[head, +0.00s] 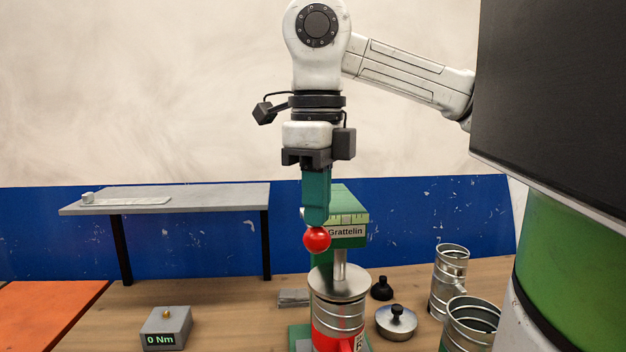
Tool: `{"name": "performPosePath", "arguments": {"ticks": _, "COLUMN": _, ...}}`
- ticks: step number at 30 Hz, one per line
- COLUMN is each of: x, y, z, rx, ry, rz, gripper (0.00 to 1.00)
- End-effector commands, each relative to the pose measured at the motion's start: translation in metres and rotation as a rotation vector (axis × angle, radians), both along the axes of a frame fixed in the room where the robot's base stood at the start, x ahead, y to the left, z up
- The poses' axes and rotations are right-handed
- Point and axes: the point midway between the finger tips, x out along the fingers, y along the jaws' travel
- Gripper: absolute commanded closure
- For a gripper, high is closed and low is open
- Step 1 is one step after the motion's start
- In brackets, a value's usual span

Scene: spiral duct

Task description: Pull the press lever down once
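The press (350,214) is green, with a "Grattelin" label, and stands on the wooden bench behind my gripper. Its lever shows as a red ball knob (317,240) in front of the press head. My gripper (316,222) points straight down, its teal fingers directly above the knob and touching or nearly touching it. The fingers hide the lever's arm, and I cannot tell whether they are open or shut. Below the press head, a metal duct piece (338,283) with a lid sits on a red holder.
A grey box reading "0 Nm" (166,329) stands at left on the bench. Metal duct pieces (449,278), a lidded metal piece (396,322) and a black knob (381,288) stand at right. A grey shelf (190,196) is at the back left.

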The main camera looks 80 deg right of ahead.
Motion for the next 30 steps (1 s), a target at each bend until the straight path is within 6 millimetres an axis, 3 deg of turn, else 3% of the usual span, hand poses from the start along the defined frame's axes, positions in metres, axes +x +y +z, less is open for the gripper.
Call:
{"name": "performPosePath", "arguments": {"ticks": 12, "x": -0.001, "y": 0.003, "z": -0.016, "rx": 0.0, "ry": 0.001, "rz": 0.001, "gripper": 1.0}}
{"name": "performPosePath", "arguments": {"ticks": 30, "x": -0.001, "y": 0.004, "z": -0.024, "rx": 0.0, "ry": 0.001, "rz": 0.001, "gripper": 1.0}}
